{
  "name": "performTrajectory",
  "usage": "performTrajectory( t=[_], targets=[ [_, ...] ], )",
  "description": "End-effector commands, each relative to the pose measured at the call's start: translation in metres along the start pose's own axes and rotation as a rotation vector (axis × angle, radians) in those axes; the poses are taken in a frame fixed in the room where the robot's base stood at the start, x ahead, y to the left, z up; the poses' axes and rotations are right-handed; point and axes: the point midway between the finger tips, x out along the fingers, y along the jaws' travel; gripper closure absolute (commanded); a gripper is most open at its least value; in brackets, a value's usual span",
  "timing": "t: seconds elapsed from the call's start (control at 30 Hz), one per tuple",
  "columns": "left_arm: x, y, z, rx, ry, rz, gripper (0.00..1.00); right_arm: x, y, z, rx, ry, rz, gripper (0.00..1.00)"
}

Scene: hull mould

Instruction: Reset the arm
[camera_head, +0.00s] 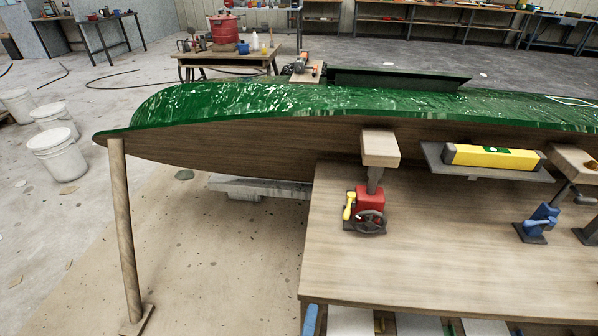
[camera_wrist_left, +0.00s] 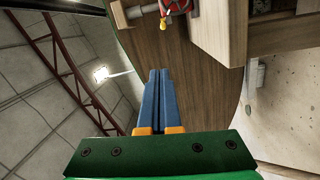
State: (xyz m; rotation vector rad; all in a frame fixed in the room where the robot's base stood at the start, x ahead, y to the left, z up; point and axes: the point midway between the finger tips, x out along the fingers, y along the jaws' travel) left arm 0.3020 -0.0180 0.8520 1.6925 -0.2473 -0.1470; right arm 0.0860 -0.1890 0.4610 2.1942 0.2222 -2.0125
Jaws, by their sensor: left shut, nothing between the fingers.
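In the wrist view my left gripper (camera_wrist_left: 158,72) shows two blue fingers with orange bases. The fingers lie together, shut, with nothing between them. In the head view only a blue tip of what appears to be this gripper (camera_head: 310,320) shows at the bottom edge, in front of the wooden table (camera_head: 420,265); the rest is out of frame. My right gripper is in neither view. The wrist view is strongly tilted, with the ceiling at left and a curved wooden surface (camera_wrist_left: 195,75) beyond the fingers.
A long green-topped hull mould (camera_head: 300,105) spans the head view behind the table. A wooden post (camera_head: 125,230) and white buckets (camera_head: 57,155) are at left.

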Motion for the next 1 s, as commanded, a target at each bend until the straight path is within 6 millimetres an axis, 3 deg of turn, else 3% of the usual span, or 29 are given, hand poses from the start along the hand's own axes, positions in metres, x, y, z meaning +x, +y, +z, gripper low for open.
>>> performTrajectory(
  t=[0.17, 0.37, 0.47, 0.67, 0.77, 0.87, 0.9, 1.0],
  targets=[
    [-0.001, -0.023, 0.009, 0.107, -0.061, -0.041, 1.0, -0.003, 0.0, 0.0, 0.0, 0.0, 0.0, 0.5],
    [-0.006, -0.064, 0.02, 0.274, -0.161, -0.113, 1.0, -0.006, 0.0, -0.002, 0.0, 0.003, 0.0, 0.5],
    [-0.012, -0.092, 0.023, 0.375, -0.225, -0.165, 1.0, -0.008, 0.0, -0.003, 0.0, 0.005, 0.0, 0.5],
    [-0.039, -0.172, 0.019, 0.633, -0.411, -0.334, 1.0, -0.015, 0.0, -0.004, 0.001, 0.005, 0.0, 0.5],
    [-0.065, -0.222, 0.007, 0.774, -0.534, -0.455, 1.0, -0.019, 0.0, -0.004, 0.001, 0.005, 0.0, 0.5],
    [-0.108, -0.276, -0.017, 0.921, -0.695, -0.621, 1.0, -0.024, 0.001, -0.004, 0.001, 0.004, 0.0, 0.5],
    [-0.132, -0.298, -0.03, 0.975, -0.773, -0.701, 1.0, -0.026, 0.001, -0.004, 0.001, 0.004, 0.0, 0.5],
    [-0.196, -0.338, -0.065, 1.071, -0.97, -0.899, 1.0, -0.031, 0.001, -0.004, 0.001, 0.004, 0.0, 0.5]
  ],
)
